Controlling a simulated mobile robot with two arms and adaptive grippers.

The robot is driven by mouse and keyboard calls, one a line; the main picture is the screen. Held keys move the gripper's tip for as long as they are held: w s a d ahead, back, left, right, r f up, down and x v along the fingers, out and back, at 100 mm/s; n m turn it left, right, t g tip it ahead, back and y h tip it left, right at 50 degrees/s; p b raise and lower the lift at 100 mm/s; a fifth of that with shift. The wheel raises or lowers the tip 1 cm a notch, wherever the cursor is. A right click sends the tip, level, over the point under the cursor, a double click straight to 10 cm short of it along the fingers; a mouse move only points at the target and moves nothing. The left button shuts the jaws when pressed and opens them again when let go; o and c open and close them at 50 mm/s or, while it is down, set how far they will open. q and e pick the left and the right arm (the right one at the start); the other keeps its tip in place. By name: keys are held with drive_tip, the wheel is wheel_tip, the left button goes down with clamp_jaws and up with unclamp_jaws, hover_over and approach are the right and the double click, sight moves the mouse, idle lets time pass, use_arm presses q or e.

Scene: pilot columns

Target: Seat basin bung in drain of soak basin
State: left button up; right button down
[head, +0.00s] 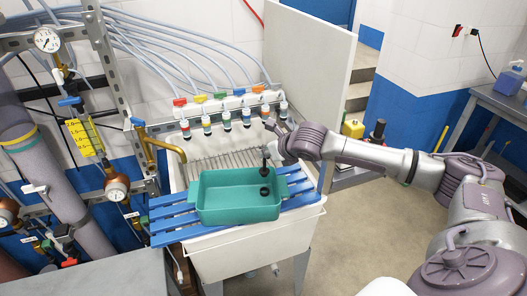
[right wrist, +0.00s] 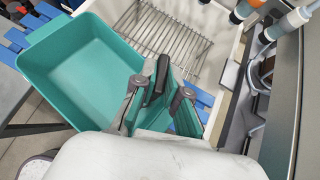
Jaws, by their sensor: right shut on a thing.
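The soak basin (head: 215,212) is a teal rectangular tub with side handles, resting on a blue slatted rack in the head view. It also shows at the left of the right wrist view (right wrist: 75,70). My right gripper (head: 265,157) reaches over the basin's right part, shut on the basin bung (head: 264,171), a small black piece held above the basin floor. In the right wrist view the fingers hide most of the bung. A dark round spot, apparently the drain (head: 264,190), shows on the basin floor just below the bung, apart from it. My left gripper is out of view.
The blue rack (head: 165,225) spans a white sink (head: 245,250). Behind are several capped hose outlets (head: 228,122) and a white upright panel (head: 312,70). Pipes and gauges (head: 47,40) stand at the left. A grey worktop (head: 80,280) is at the lower left.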

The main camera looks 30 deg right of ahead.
sight(265, 166)
drive_tip(key=shift+s+r, duration=0.1)
drive_tip(key=shift+s, duration=0.05)
drive_tip(key=shift+w+r+p, duration=0.2)
drive_tip(key=shift+p, duration=1.05)
drive_tip(key=shift+s+f+b, duration=0.1)
drive_tip(key=shift+f+b, duration=0.55)
drive_tip(key=shift+f, duration=0.55)
drive_tip(key=shift+f+b, duration=0.65)
drive_tip(key=shift+f, duration=0.9)
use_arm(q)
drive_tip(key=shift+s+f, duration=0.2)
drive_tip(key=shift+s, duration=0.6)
use_arm(e)
drive_tip(key=shift+f, duration=0.35)
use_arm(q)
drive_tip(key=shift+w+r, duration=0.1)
